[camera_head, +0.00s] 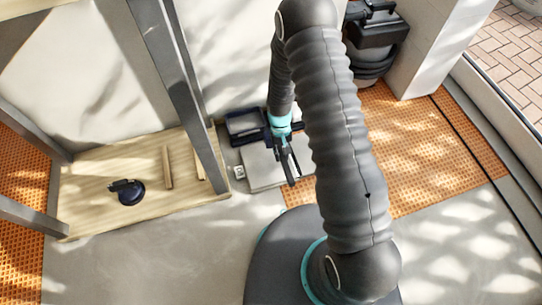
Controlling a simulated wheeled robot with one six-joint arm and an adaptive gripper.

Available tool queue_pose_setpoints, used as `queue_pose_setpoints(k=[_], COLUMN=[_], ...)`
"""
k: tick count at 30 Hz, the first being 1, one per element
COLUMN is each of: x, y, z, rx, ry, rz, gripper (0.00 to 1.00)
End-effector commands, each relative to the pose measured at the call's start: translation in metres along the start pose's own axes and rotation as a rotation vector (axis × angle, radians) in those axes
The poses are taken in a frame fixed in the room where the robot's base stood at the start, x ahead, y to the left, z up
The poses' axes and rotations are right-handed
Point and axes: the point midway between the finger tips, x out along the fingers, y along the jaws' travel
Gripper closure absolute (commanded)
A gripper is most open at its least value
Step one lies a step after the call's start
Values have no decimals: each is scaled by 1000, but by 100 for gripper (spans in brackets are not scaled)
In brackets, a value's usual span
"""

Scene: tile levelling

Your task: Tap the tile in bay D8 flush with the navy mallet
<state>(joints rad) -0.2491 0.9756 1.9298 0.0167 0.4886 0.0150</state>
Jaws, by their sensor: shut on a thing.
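My gripper (289,168) hangs over light grey tiles (262,175) in the middle of the view, below a teal wrist band. It is shut on a dark, narrow thing, seen from above along the fingers. I cannot tell for sure whether this is the navy mallet; no mallet head shows clearly. I cannot tell whether it touches the tile. No bay label is readable, so I cannot pick out bay D8. My own arm hides part of the floor right of the gripper.
A dark-framed tray (234,139) lies behind the tiles. A wooden platform (95,207) at left bears a navy round tool (130,194) and wood strips (167,167). Grey metal legs (180,95) stand there. Orange matting (420,150) lies right; a dark machine (375,35) stands behind.

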Motion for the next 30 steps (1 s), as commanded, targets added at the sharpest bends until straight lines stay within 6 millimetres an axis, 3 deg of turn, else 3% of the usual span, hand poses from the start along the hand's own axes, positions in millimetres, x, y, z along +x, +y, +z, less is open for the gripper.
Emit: queue_pose_setpoints(k=[3,6,14,30], x=[6,9,25,84], y=[-26,-33,-32,-31], z=[-2,-2,-6,-21], rx=[-52,-65,-62,-59], ry=[-2,-3,-5,-4], rz=[14,17,17,16], gripper=[100,100,100,100])
